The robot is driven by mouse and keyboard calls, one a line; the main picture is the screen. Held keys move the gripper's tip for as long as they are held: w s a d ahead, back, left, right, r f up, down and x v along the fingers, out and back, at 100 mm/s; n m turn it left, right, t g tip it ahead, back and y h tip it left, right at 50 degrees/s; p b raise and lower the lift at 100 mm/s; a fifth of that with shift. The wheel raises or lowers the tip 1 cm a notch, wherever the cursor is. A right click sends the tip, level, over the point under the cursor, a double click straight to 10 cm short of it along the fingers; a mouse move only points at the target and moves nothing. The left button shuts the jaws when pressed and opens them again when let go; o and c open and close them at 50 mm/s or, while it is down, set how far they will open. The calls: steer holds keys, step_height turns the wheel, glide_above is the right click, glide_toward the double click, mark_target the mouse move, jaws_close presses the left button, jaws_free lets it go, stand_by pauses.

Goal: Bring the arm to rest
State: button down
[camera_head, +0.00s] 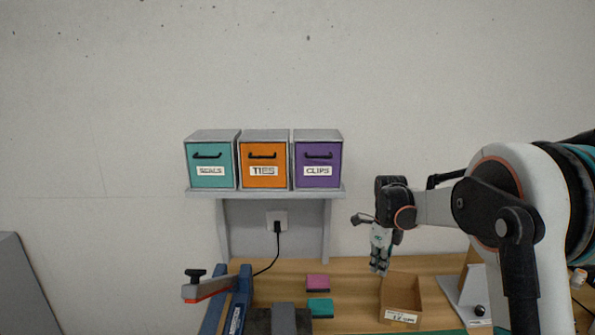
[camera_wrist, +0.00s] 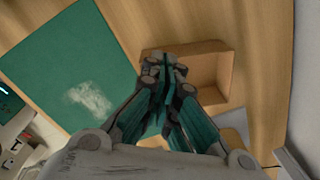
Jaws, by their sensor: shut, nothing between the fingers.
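My arm reaches in from the right side of the head view. My gripper (camera_head: 380,271) points down just above and left of an open cardboard box (camera_head: 415,297) on the wooden bench. In the wrist view my gripper (camera_wrist: 165,75) has its fingers together with nothing seen between them, and the cardboard box (camera_wrist: 222,75) lies behind them. The fingers hide part of the box. I cannot tell whether they touch it.
A shelf (camera_head: 270,193) on the wall bears teal, orange and purple drawers, all shut. A pink block (camera_head: 318,283) and a teal block (camera_head: 319,307) lie on the bench. A blue clamp-like tool (camera_head: 235,300) stands left. A green mat (camera_wrist: 70,70) shows in the wrist view.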

steer(key=s+a+r+n+t+b, duration=0.1)
steer(key=s+r+n+t, duration=0.1)
steer(key=s+r+n, duration=0.55)
steer(key=s+a+r+n+t+b, duration=0.1)
steer(key=s+r+n, duration=0.35)
steer(key=s, duration=0.55)
steer(key=s+f+n+t+b, duration=0.1)
steer(key=s+f+n+t, duration=0.1)
steer(key=s+n, duration=0.4)
steer(key=s+a+f+n+t, duration=0.1)
steer(key=s+f+n, duration=0.2)
steer(key=s+n, duration=0.4)
steer(key=s, duration=0.5)
steer(key=shift+s+a+f+n+t+b, duration=0.2)
steer(key=shift+a+n+t+b, duration=0.1)
steer(key=shift+t+b, duration=0.1)
